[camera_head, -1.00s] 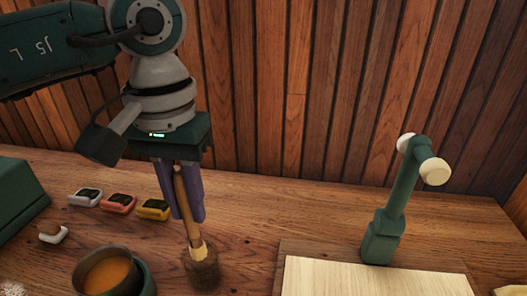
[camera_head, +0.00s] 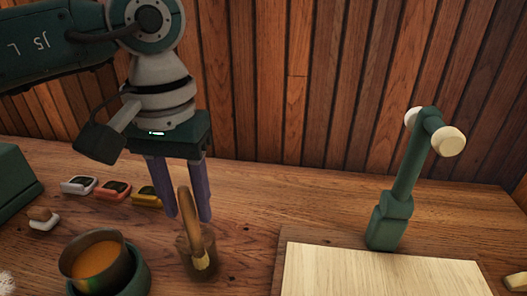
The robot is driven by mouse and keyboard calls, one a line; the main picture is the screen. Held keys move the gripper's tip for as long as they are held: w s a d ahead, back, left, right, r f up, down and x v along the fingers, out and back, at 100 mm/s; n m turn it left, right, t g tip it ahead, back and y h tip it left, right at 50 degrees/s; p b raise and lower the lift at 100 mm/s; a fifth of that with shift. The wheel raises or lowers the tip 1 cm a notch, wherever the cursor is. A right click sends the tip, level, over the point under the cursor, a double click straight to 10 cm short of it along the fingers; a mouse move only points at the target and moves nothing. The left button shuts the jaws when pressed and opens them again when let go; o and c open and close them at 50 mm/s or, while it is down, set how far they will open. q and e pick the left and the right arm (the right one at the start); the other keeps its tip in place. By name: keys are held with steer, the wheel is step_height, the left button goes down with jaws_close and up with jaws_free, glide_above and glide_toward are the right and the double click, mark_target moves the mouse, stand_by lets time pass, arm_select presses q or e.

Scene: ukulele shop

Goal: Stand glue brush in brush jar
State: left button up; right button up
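The glue brush (camera_head: 191,212) has a tan wooden handle that looks curved and a pale band near its lower end. Its lower end is at the small brown brush jar (camera_head: 184,262), seemingly inside it, with the handle rising above the jar. My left gripper (camera_head: 187,215) is just above the jar, pointing down. Its two purple fingers are spread apart, with the handle's upper part showing between them. The bristles cannot be made out clearly. My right gripper is out of view.
A dark pot of orange-brown glue (camera_head: 97,262) stands left of the jar. White, red and yellow small items (camera_head: 111,190) lie behind it. A pale board (camera_head: 380,275) and a green stand (camera_head: 392,205) are at right. Bare wood lies between.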

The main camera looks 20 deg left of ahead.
arm_select(q)
steer(key=shift+o, duration=0.8)
step_height(320, 180, up, 10)
steer(key=shift+b, duration=0.7)
